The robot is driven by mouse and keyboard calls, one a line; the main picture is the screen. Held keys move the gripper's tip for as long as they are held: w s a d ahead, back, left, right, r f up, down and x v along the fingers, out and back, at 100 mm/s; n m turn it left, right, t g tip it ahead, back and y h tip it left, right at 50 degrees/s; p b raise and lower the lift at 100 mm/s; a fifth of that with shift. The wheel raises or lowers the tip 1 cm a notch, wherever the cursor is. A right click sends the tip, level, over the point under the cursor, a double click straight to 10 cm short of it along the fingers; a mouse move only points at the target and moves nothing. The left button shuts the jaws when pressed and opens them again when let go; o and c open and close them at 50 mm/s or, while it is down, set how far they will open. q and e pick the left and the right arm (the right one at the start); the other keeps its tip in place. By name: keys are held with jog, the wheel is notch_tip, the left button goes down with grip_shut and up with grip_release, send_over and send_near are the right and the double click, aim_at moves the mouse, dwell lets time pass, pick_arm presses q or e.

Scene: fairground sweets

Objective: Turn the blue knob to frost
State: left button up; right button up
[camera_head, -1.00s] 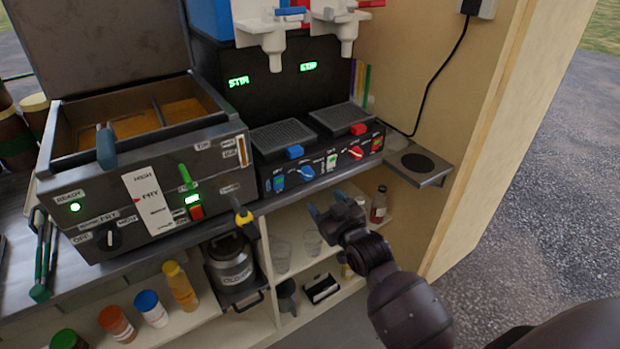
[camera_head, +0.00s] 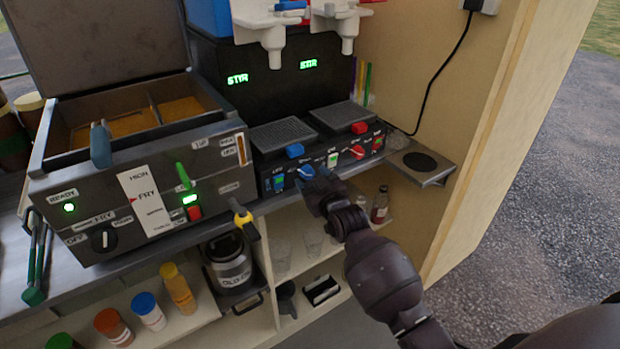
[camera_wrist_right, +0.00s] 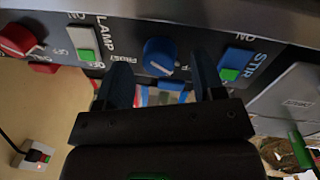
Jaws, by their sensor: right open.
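The round blue knob (camera_head: 305,172) is on the front panel of the black two-spout machine, left of the white lamp switch. In the right wrist view the blue knob (camera_wrist_right: 160,56) is just ahead of my fingers, with a label that looks like FROST at its lower left. I cannot tell its exact setting. My right gripper (camera_head: 316,184) is in front of the panel, just below and right of the knob. In the wrist view my right gripper (camera_wrist_right: 162,84) is open, its fingers apart and roughly centred under the knob, with no visible grip on it. My left gripper is not in view.
A red knob (camera_head: 357,152) and the lamp switch (camera_head: 333,159) are to the right; a blue-and-green STIR switch (camera_head: 279,181) is to the left. The fryer (camera_head: 150,190) stands left, with a yellow-tipped lever (camera_head: 242,217). A shelf with glasses (camera_head: 312,240) and bottles lies below.

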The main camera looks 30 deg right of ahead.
jog(key=shift+w, duration=0.6)
jog(key=shift+c, duration=0.3)
jog(key=c, duration=0.9)
